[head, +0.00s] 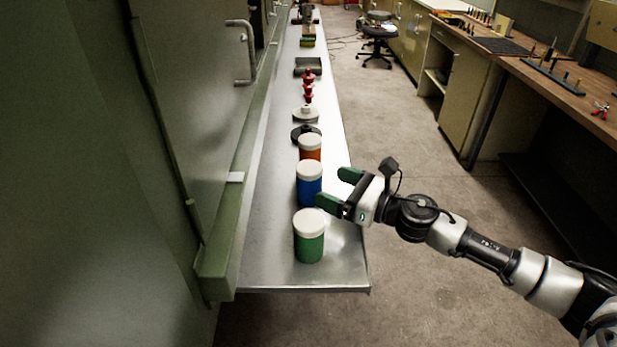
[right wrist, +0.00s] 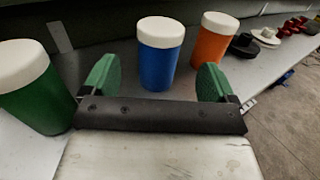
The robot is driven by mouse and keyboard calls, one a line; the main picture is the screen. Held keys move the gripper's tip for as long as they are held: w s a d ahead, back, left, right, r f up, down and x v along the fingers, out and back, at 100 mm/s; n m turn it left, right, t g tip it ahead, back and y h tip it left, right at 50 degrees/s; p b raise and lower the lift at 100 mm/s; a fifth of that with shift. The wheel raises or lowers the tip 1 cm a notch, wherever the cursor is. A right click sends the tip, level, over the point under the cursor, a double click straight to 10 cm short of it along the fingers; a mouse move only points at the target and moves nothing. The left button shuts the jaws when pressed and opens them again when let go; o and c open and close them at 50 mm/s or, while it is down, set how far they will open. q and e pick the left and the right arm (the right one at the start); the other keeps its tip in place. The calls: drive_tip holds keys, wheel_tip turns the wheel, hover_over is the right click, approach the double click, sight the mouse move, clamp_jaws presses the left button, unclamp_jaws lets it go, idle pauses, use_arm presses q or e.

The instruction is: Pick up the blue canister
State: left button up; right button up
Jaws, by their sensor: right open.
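The blue canister (head: 309,187) with a white lid stands upright on the metal shelf, between the green canister (head: 309,240) and the orange canister (head: 310,148). My right gripper (head: 336,188) is open and just to the right of the blue canister, fingers pointing at it. In the right wrist view the blue canister (right wrist: 158,62) stands ahead, between and beyond the two green fingertips (right wrist: 157,80), with a gap and nothing held. The green canister (right wrist: 32,90) is at left there and the orange canister (right wrist: 209,42) at right. My left gripper is not in view.
The narrow metal shelf (head: 265,240) runs along a green wall panel (head: 150,130). Behind the orange canister are a black disc (head: 298,131), a white disc (head: 306,115), red parts (head: 308,88) and a tray (head: 309,66). Open floor lies right of the shelf.

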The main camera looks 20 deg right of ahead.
sight(321, 181)
drive_tip(key=shift+x, duration=0.8)
drive_tip(key=p+x, duration=0.2)
drive_tip(key=x, duration=0.2)
drive_tip(key=shift+a+r, duration=0.15)
drive_tip(key=shift+a, duration=0.05)
drive_tip(key=shift+w+a, duration=0.2)
drive_tip(key=shift+w, duration=0.05)
drive_tip(key=shift+s+d, duration=0.1)
drive_tip(key=shift+c, duration=0.6)
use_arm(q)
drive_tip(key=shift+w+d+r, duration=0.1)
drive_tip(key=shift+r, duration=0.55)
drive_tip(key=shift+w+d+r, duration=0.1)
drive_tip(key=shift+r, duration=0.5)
use_arm(e)
drive_tip(key=c, duration=0.9)
